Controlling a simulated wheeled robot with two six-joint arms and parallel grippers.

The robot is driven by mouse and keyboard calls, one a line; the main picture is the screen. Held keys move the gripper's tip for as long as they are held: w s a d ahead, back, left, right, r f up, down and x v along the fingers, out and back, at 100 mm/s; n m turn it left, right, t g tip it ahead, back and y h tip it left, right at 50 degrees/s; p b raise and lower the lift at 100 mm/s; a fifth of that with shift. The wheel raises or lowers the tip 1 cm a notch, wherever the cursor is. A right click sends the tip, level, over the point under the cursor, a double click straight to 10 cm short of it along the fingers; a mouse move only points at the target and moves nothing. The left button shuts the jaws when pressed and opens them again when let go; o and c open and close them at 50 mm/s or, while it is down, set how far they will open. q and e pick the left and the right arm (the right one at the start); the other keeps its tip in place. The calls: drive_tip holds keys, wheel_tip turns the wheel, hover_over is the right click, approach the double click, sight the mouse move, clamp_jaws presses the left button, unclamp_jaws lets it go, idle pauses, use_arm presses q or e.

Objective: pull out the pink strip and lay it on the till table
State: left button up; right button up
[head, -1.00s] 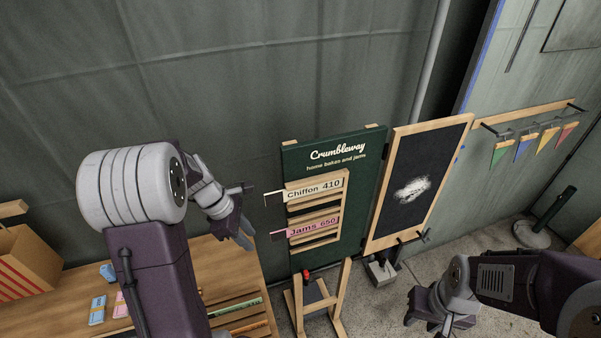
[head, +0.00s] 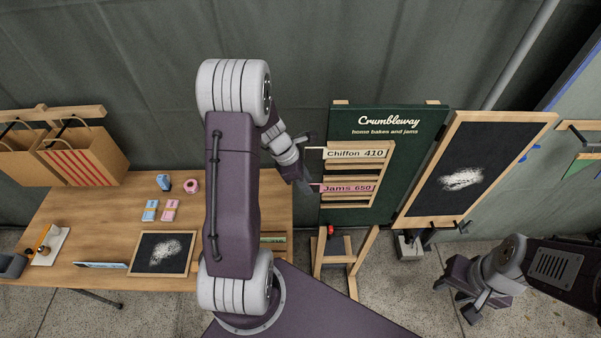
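The pink strip (head: 347,188), lettered "Jams 650", sits in the lower slot of the wooden rack on the green Crumbleway board (head: 385,170). A cream strip (head: 355,154), "Chiffon 410", sits above it. My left gripper (head: 304,183) is just left of the rack, near the pink strip's left end; its fingers are dark and partly hidden, so I cannot tell whether they touch the strip. My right gripper (head: 458,297) hangs low at the right, away from the board; its finger gap is unclear. The wooden table (head: 110,215) stands at the left, partly hidden by my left arm.
On the table are blue and pink bundles (head: 160,211), a pink tape roll (head: 192,186), a small chalkboard (head: 161,252) and a striped paper bag (head: 84,158). A large chalkboard (head: 470,170) stands right of the green board. Bare table lies around the bundles.

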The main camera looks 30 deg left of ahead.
use_arm(q)
drive_tip(key=shift+f, duration=0.2)
drive_tip(key=shift+s+a, duration=0.1)
drive_tip(key=shift+s, duration=0.05)
clamp_jaws()
drive_tip(key=s+a+p, duration=0.2)
drive_tip(key=s+a, duration=0.7)
drive_tip(key=a, duration=0.5)
drive_tip(key=shift+a, duration=0.4)
idle(0.6)
